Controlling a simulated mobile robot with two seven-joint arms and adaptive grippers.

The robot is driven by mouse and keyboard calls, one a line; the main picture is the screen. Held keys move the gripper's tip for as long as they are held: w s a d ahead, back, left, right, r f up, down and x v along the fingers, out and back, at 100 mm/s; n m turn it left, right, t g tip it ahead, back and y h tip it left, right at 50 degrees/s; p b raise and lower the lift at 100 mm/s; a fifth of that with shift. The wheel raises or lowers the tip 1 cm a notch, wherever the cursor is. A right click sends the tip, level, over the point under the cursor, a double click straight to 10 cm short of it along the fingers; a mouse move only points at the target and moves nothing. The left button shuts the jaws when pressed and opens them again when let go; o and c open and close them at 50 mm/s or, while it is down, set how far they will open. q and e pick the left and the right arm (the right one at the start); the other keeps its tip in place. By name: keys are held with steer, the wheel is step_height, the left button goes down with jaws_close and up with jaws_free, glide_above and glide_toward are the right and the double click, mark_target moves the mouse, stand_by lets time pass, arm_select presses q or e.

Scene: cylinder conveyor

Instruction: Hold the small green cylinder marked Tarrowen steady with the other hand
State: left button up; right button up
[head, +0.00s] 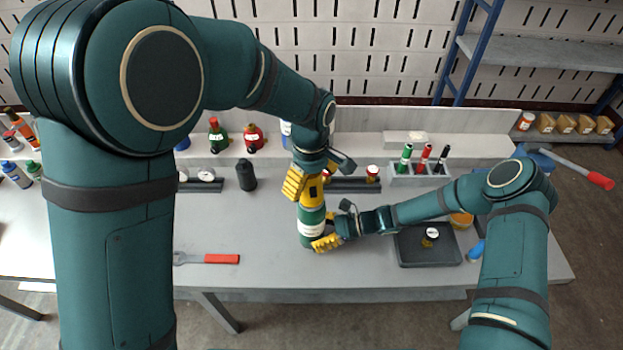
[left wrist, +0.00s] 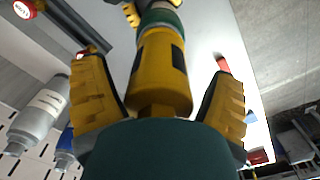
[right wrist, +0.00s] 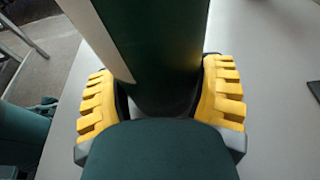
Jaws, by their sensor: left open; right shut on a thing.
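The green cylinder (head: 311,243) stands about upright on the table, with a white label band and a yellow upper part (head: 312,194). I cannot read its marking. My right gripper (head: 326,241) is shut around its lower green body; in the right wrist view the cylinder (right wrist: 155,40) sits between the yellow fingers. My left gripper (head: 310,182) points down at the yellow upper part with its fingers open on both sides. The left wrist view shows the yellow part (left wrist: 160,70) between the fingers, with gaps beside it. My left arm hides what is behind.
A dark tray (head: 430,259) with a small jar lies right of my right gripper. A red-handled wrench (head: 208,259) and a black bottle (head: 246,176) are to the left. A marker holder (head: 418,180) stands behind. The table front between wrench and cylinder is clear.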

arm_select(q)
steer(key=c, duration=1.3)
steer(key=m, duration=0.3)
steer(key=o, duration=1.5)
steer(key=shift+m, duration=0.3)
steer(key=shift+c, duration=0.2)
step_height(320, 180, up, 12)
steer(key=shift+r, duration=0.1)
arm_select(e)
steer(key=shift+c, duration=0.2)
steer(key=o, duration=1.3)
